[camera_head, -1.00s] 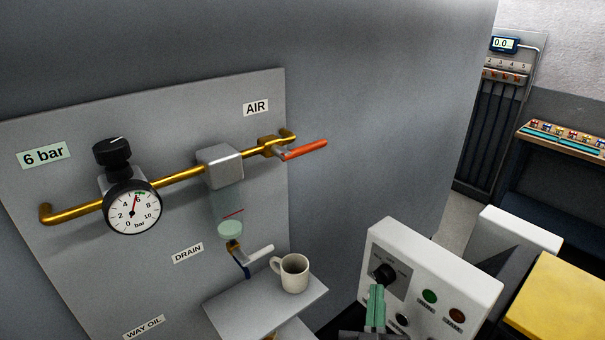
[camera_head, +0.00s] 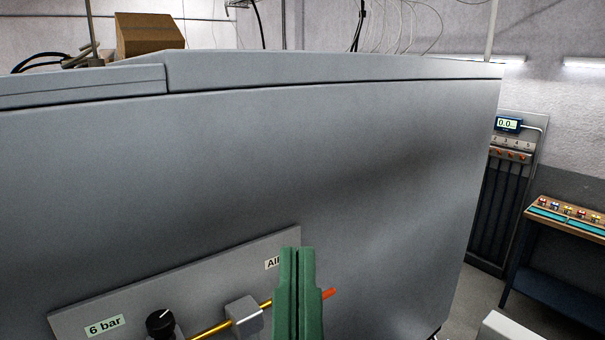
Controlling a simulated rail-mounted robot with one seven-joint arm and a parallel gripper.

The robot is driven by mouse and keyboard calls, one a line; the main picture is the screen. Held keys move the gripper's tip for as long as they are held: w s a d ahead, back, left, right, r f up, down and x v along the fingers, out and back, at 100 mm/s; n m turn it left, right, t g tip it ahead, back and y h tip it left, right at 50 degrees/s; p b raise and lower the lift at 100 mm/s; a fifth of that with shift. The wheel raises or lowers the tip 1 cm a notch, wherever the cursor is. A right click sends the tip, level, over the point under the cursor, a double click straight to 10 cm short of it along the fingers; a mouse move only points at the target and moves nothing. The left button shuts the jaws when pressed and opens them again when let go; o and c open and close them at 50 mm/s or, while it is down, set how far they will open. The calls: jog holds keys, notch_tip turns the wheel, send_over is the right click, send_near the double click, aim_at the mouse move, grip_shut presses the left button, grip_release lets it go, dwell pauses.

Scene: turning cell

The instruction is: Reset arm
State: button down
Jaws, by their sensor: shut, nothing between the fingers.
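The grey panel (camera_head: 203,280) carries a "6 bar" label (camera_head: 104,326), a black knob (camera_head: 160,321) and a grey block (camera_head: 244,316). A large grey machine housing (camera_head: 230,180) fills the middle. A blue bench (camera_head: 560,245) stands at right, with floor visible beside it.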

notch_tip(320, 180, up, 4)
jog(key=shift+f+p, duration=0.1)
jog(key=shift+p, duration=0.6)
jog(key=c, duration=2.2)
grip_release()
